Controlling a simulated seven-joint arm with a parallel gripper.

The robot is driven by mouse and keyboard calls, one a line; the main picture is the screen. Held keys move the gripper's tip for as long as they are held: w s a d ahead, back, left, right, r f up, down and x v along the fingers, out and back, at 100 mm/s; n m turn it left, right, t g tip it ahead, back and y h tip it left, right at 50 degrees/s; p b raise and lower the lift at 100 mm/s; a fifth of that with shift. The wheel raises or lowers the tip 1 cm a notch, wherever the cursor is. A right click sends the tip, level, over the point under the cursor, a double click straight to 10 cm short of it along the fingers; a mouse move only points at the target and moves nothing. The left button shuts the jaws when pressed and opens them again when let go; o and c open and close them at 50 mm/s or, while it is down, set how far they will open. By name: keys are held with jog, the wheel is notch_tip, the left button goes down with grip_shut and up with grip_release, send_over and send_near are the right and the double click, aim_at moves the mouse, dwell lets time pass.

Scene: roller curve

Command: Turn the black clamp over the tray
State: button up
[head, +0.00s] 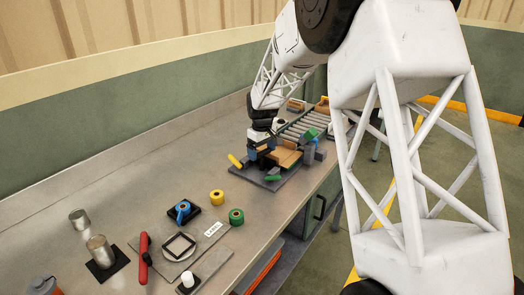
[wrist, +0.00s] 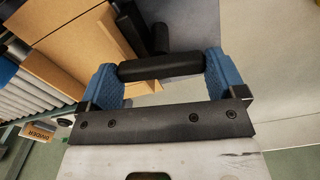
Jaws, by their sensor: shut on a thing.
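In the wrist view my gripper (wrist: 162,72) has its two blue fingers shut on the ends of a short black bar, which looks like part of the black clamp (wrist: 160,66). More black parts stand just beyond the bar, and how they join it is hidden. A tan box-like thing, perhaps the tray (wrist: 65,68), lies beside the left finger. In the head view my gripper (head: 262,148) is low over a dark plate (head: 248,174) at the bench's far part, next to the tan tray (head: 289,158). The clamp cannot be made out there.
A roller conveyor (head: 298,124) runs behind the tray. A yellow handle (head: 235,161) and green pieces (head: 310,134) are close to my gripper. The bench between is mostly clear.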

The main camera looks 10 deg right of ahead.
aim_at(262, 152)
jog(key=shift+n, duration=1.1)
jog(key=o, duration=0.6)
jog(key=shift+o, duration=0.2)
jog(key=shift+r, duration=0.1)
jog(key=shift+r, duration=3.8)
